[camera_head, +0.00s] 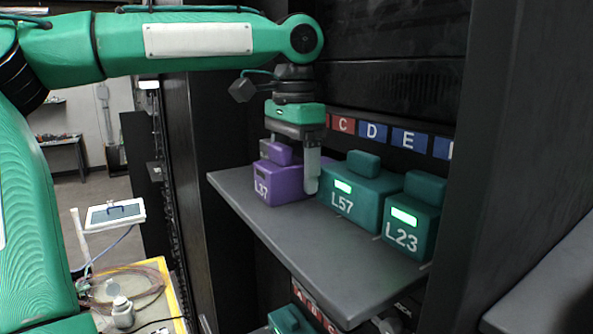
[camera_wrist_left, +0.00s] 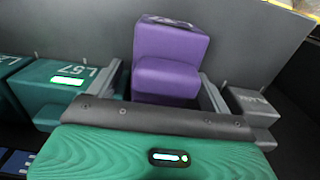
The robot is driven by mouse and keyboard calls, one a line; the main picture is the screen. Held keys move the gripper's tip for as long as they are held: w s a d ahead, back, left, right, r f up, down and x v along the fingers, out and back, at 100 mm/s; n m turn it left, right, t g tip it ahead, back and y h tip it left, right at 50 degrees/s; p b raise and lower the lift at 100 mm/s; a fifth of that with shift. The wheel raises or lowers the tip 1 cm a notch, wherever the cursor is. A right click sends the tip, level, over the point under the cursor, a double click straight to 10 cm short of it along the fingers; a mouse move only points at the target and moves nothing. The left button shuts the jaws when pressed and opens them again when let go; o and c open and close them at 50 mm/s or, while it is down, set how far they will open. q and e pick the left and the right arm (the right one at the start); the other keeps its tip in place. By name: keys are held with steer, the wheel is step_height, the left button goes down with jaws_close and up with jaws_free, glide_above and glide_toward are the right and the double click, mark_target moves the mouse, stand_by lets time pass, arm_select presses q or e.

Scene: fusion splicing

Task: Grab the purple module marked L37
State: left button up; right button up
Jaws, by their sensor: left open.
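In the left wrist view, the purple module (camera_wrist_left: 167,80) stands between the two open fingers of my left gripper (camera_wrist_left: 160,90). I cannot tell whether the fingers touch it. My right gripper is not in view.
Green modules L57 (camera_head: 358,200) and L23 (camera_head: 410,222) stand to the right of the purple module, L57 close to my finger. Lettered red and blue tags (camera_head: 376,134) line the rack behind. The shelf front is clear. The rack's dark side panel (camera_head: 480,150) rises at right.

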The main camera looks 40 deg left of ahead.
arm_select(q)
steer(key=shift+w+a+f, duration=0.1)
steer(key=shift+a+f, duration=0.05)
steer(key=shift+f, duration=0.75)
steer(key=shift+r, duration=0.1)
steer(key=c, duration=1.2)
